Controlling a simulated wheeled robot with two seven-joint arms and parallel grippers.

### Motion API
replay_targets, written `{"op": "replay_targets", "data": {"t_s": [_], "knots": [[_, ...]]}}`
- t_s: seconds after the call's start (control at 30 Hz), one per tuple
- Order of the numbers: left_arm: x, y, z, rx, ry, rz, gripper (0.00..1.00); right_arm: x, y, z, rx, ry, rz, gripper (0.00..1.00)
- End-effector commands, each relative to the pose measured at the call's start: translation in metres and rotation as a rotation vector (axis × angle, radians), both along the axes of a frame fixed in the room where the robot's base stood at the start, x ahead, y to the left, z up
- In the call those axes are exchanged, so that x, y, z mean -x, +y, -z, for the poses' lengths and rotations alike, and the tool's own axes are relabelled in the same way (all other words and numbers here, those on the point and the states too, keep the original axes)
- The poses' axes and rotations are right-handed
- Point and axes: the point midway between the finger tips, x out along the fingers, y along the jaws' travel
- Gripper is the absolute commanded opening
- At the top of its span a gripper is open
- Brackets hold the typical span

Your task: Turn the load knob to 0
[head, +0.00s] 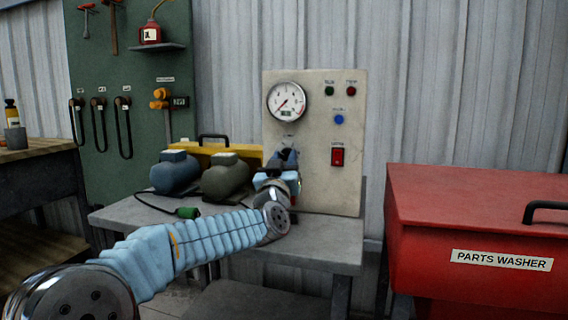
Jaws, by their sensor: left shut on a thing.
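The upright beige panel (310,185) stands at the right end of the grey bench. It carries a round dial gauge (287,101) at upper left, its needle pointing to the lower left. A red switch (337,157) and small red, green and blue buttons sit to its right. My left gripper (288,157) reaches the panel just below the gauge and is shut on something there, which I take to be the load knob. The fingers and wrist hide the knob and its markings, so its setting cannot be read. My right gripper is out of view.
Two motors (225,177) and a yellow case (215,150) stand on the bench (330,239) left of the panel, with a cable and green plug (188,212) in front. A red parts washer (480,250) stands at right. A green tool board (130,80) hangs behind at left.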

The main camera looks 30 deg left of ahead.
Motion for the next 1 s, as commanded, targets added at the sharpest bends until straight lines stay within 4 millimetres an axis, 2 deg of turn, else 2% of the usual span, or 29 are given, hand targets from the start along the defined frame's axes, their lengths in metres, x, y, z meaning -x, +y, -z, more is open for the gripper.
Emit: {"op": "replay_targets", "data": {"t_s": [0.37,1.0], "knots": [[-0.001,-0.003,-0.002,0.34,-0.081,0.0,0.02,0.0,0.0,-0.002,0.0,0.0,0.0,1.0],[-0.001,-0.005,-0.007,0.921,-0.22,-0.002,0.02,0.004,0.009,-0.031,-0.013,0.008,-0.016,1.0]]}}
